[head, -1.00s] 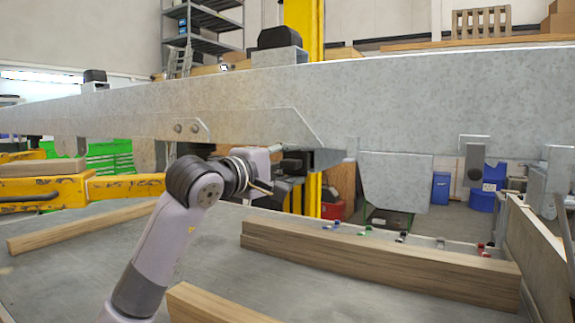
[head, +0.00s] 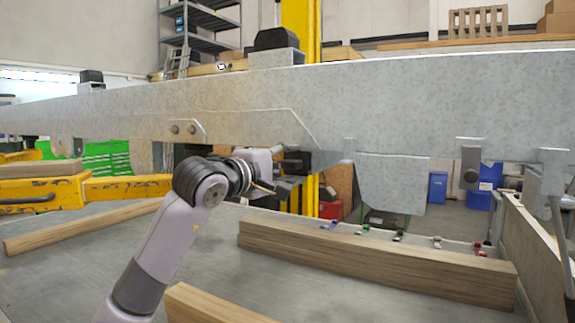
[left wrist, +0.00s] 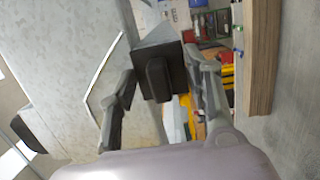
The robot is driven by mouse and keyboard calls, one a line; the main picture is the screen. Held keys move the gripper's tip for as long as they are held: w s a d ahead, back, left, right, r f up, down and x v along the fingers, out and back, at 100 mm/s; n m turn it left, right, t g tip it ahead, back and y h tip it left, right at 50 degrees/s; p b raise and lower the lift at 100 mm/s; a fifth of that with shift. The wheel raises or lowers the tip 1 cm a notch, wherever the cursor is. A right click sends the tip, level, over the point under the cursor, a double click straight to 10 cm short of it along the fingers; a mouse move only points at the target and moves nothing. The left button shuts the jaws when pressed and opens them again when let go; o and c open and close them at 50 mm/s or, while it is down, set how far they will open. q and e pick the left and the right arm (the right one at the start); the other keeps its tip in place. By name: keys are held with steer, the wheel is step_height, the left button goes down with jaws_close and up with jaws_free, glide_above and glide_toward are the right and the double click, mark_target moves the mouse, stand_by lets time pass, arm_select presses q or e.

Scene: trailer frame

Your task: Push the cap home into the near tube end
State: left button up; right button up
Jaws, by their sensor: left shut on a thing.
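The cap (left wrist: 158,72) is a black square plate with a raised black grip in the left wrist view. In the head view the dark cap (head: 297,161) shows beside my left gripper (head: 278,162). My left gripper, seen in the left wrist view (left wrist: 165,85), is shut on the cap, a finger on either side. The grey tube (left wrist: 153,34) shows just beyond the cap, beneath the large galvanised beam (head: 400,95). The cap is at the tube's near end; I cannot tell how deep it sits. My right gripper is not in view.
A timber beam (head: 375,262) lies on the grey table (head: 225,270), with several small coloured parts behind it. A hanging grey plate (head: 392,183) is right of the cap. A yellow bar (head: 125,187) is at the left. The middle of the table is clear.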

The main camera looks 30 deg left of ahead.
arm_select(q)
steer(key=shift+w, duration=0.4)
steer(key=shift+w+r+p, duration=0.2)
steer(key=shift+w+p, duration=0.05)
steer(key=shift+p, duration=0.1)
steer(key=shift+w, duration=0.2)
steer(key=o, duration=1.5)
steer(key=shift+w+f, duration=0.2)
steer(key=shift+d, duration=0.1)
steer(key=s+a, duration=0.2)
steer(key=s, duration=0.9)
steer(key=shift+s+a, duration=0.15)
steer(key=shift+s, duration=0.25)
